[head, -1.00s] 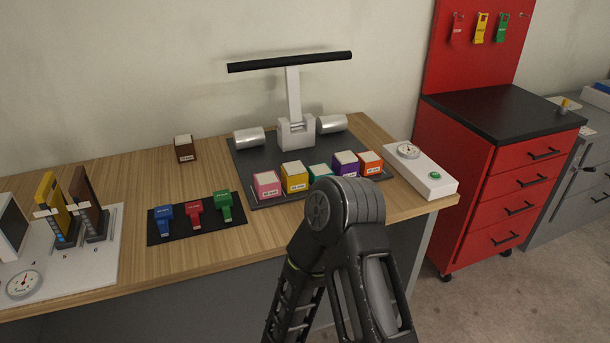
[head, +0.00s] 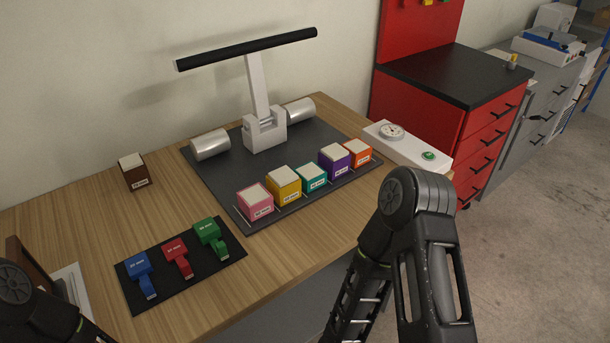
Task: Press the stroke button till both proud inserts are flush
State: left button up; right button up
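The stroke button (head: 429,155) is a small green button on the white control box (head: 405,146), which also carries a round dial gauge (head: 391,131), at the right end of the wooden table. Several coloured blocks with pale tops stand in a row on the dark mat: pink (head: 255,203), yellow (head: 284,186), teal (head: 311,178), purple (head: 335,160) and orange (head: 358,153). I cannot tell from here which inserts stand proud. My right arm rises at the lower right, in front of the table; its gripper is out of frame. Part of my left arm shows at the lower left; its gripper is not visible.
A former with a long black bar (head: 247,48) and silver rollers stands behind the blocks. A brown block (head: 133,171) sits at the back left. Blue, red and green tools lie on a black mat (head: 225,262). A red cabinet (head: 419,105) stands right of the table.

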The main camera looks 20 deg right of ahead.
dwell(0.3)
jog(key=shift+c, duration=0.2)
grip_shut()
dwell(1.5)
